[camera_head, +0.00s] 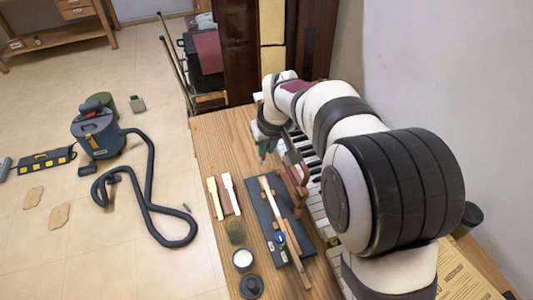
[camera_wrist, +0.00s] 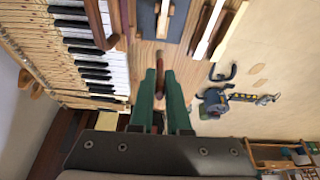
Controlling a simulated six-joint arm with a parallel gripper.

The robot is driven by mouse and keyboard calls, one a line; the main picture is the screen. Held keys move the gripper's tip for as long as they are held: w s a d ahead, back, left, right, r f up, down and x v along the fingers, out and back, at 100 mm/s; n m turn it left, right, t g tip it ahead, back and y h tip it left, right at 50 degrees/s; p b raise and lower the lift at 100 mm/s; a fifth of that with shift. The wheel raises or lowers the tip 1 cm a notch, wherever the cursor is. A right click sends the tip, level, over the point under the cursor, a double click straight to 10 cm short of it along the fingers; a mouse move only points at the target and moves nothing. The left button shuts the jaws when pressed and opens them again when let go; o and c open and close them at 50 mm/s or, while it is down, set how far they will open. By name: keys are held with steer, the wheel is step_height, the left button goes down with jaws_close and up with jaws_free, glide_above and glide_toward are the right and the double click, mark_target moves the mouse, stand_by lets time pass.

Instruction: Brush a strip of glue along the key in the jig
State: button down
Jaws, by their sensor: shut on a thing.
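The dark jig board (camera_head: 257,201) lies on the wooden bench, with a long pale wooden key (camera_head: 268,200) lying along it. Part of the jig also shows at the top of the wrist view (camera_wrist: 174,30). My gripper (camera_wrist: 161,88) is shut on a slim brown-handled tool, seemingly the brush (camera_wrist: 160,62); its tip is not clear. In the head view my green fingers (camera_head: 264,148) are just beyond the far end of the jig. An open jar with white contents (camera_head: 243,258), likely the glue, stands near the jig's near end.
Loose pale and brown key pieces (camera_head: 228,195) lie left of the jig. A dark green jar (camera_head: 236,232) and a black lidded pot (camera_head: 252,286) stand nearby. Piano keys (camera_wrist: 100,62) and reddish-brown wooden pieces (camera_head: 300,187) are close on the right side in the head view.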

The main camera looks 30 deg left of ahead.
steer(key=shift+r, duration=1.55)
step_height(320, 180, down, 8)
steer(key=shift+r, duration=0.2)
steer(key=shift+f, duration=0.85)
stand_by(0.4)
steer(key=shift+s+d, duration=2.25)
steer(key=shift+d, duration=0.05)
steer(key=w+a, duration=0.4)
steer(key=shift+w+a, duration=0.3)
